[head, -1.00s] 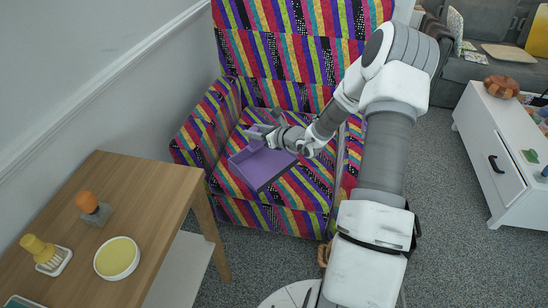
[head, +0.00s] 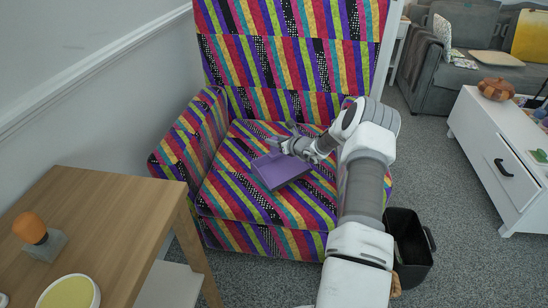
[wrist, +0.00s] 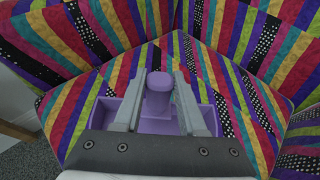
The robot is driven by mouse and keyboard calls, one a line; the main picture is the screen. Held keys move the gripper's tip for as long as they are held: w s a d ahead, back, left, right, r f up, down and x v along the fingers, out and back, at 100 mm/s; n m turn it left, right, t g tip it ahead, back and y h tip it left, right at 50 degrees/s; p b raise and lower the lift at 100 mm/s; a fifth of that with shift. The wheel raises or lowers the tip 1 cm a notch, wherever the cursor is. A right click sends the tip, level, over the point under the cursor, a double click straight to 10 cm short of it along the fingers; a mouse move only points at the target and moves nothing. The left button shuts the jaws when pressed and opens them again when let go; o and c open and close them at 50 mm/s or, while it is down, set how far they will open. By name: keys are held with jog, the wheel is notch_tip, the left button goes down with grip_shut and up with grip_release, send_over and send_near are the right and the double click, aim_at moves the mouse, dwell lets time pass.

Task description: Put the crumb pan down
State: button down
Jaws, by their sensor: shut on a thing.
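The purple crumb pan (head: 280,170) is over the seat of the striped armchair (head: 230,192) in the head view. I cannot tell whether it touches the cushion. My gripper (head: 284,146) is at the pan's far side, and in the wrist view its two fingers (wrist: 158,100) stand either side of the purple handle and are shut on it. The pan's body (wrist: 208,116) shows around and below the fingers in the wrist view. Part of it is hidden by my gripper.
A wooden side table (head: 125,205) at left holds an orange-knobbed object (head: 30,228) and a yellow-topped white dish (head: 70,292). A black bin (head: 408,245) stands on the floor right of the armchair. A white drawer unit (head: 495,150) is farther right. The seat around the pan looks clear.

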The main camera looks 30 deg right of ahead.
aim_at(276, 151)
jog(key=shift+f+b, duration=0.75)
jog(key=shift+f, duration=1.85)
jog(key=shift+f, duration=0.2)
jog(key=shift+c, duration=2.4)
grip_release()
jog(key=shift+s+r, duration=0.2)
jog(key=shift+r, duration=0.15)
jog(key=p+v, duration=0.3)
jog(key=v, duration=0.8)
jog(key=shift+s+p, duration=0.25)
jog(key=shift+p, duration=0.1)
